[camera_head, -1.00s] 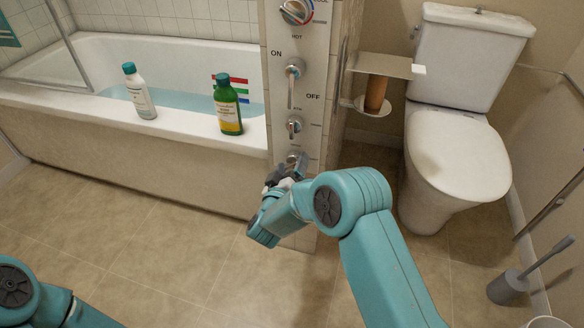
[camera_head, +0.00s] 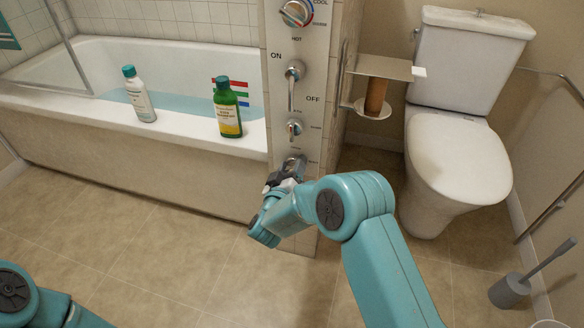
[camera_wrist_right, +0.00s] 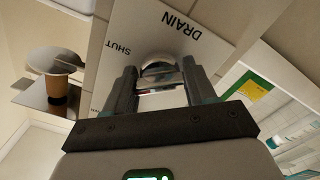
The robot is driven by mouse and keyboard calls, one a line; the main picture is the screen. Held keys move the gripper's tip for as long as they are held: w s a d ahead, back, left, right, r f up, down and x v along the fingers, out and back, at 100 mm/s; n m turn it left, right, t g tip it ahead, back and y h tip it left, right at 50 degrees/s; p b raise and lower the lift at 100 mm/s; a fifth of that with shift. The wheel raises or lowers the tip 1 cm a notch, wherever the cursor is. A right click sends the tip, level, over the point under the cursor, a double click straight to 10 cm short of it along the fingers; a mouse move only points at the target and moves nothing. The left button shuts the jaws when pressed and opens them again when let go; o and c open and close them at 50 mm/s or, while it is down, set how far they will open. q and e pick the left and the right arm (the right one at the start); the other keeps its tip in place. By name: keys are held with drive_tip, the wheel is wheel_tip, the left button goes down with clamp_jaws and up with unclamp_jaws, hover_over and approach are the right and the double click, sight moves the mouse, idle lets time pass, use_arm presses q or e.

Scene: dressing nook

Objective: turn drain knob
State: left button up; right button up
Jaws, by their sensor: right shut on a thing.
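The drain knob (camera_head: 294,162) is the lowest silver control on the pale tiled panel (camera_head: 312,205) at the end of the bath. In the right wrist view the knob (camera_wrist_right: 160,69) shows between the two fingers, under the word DRAIN, with SHUT printed at its left. My right gripper (camera_head: 286,176) is at the knob, its fingers on either side of it; in the wrist view the gripper (camera_wrist_right: 160,80) is shut on it. The knob's exact pointing is partly hidden by the fingers. My left gripper is out of view; only part of my left arm shows at bottom left.
Above the drain knob are a smaller knob (camera_head: 294,127), an ON/OFF lever (camera_head: 291,88) and a temperature dial (camera_head: 296,13). Two bottles, white (camera_head: 140,95) and green (camera_head: 227,108), stand on the bath rim. A paper holder (camera_head: 383,67) and toilet (camera_head: 455,150) are at right.

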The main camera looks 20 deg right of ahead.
sight(290, 169)
drive_tip(key=m+b, duration=0.2)
drive_tip(key=m, duration=0.2)
drive_tip(key=shift+f+m, duration=0.1)
drive_tip(key=shift+m, duration=0.2)
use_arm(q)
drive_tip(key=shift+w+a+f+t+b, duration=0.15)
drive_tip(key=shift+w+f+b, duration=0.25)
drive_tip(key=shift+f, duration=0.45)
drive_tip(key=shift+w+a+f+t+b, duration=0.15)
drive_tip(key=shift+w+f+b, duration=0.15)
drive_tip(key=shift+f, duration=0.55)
use_arm(e)
drive_tip(key=shift+m, duration=1.4)
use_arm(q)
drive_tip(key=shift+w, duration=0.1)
use_arm(e)
drive_tip(key=o, duration=1)
drive_tip(key=shift+o, duration=0.2)
